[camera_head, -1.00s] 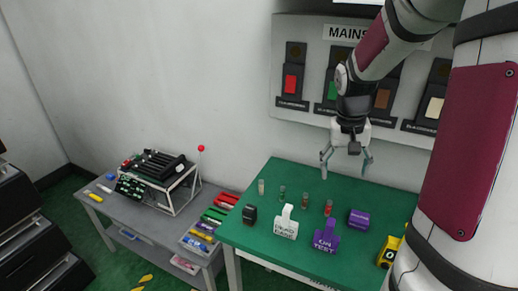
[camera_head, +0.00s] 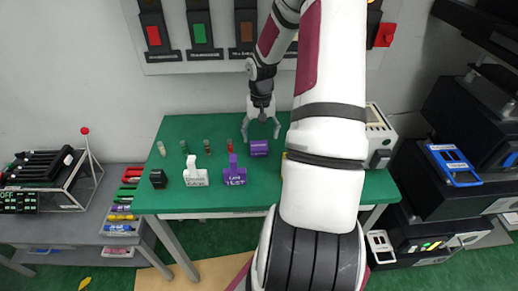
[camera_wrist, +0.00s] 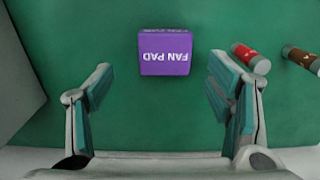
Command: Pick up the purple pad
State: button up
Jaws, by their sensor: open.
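The purple pad (camera_head: 259,148) is a small purple block on the green table, right of the purple tag. In the wrist view the purple pad (camera_wrist: 165,52) shows the words "FAN PAD", upside down, and lies ahead of the fingertips, between their lines. My gripper (camera_head: 261,128) is open and empty, just above and behind the pad in the head view. In the wrist view my gripper (camera_wrist: 160,85) has its two fingers spread wide, apart from the pad.
A purple "ON TEST" tag (camera_head: 234,174) and a white tag (camera_head: 196,174) stand at the front of the green table (camera_head: 180,200). A black block (camera_head: 158,178) is left of them. A switch panel (camera_head: 222,57) is on the wall.

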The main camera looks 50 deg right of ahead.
aim_at(259, 145)
jog(key=shift+w+a+f+p, duration=0.1)
jog(key=shift+a+f+p, duration=0.05)
jog(key=shift+f, duration=1.3)
jog(key=shift+w+a+f+p, duration=0.1)
jog(key=shift+a+f+p, duration=0.05)
jog(key=shift+f, duration=1.25)
jog(key=c, duration=1)
